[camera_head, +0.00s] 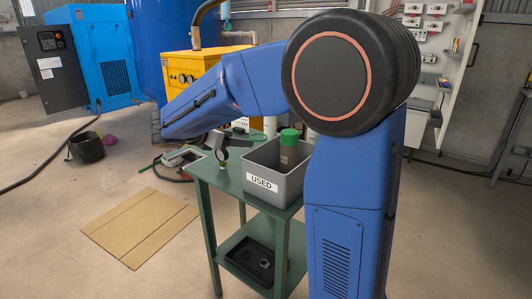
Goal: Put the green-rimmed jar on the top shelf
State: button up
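A jar with a green lid and a brownish, see-through body (289,148) stands in the grey bin marked USED (262,183), near its back right. I cannot tell if this is the green-rimmed jar. A pale, green-edged thing (239,127) shows behind my forearm, mostly hidden. The bin sits on the top of a green stand (229,180), which also has a lower shelf (240,248). My blue arm reaches left above the stand. A dark shape under the forearm may be my gripper (214,141); its fingers are not clear, nor is anything held.
A small round gauge (222,154) stands at the top's left edge. A black tray (252,260) with small dark parts lies on the lower shelf. Cardboard (140,226) lies on the floor at left. A black bucket (87,147) and hose lie further back. A yellow machine (190,72) stands behind.

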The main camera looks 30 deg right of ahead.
jog(key=shift+n, duration=0.4)
jog(key=x, duration=1.1)
jog(key=r+x, duration=0.1)
jog(key=x, duration=0.4)
jog(key=shift+w+d+f, duration=0.2)
jog(key=shift+w+d, duration=0.05)
jog(key=shift+d, duration=0.25)
jog(key=c, duration=1.2)
jog(key=shift+r+h, duration=0.1)
jog(key=shift+h, duration=0.2)
jog(key=shift+c, duration=0.2)
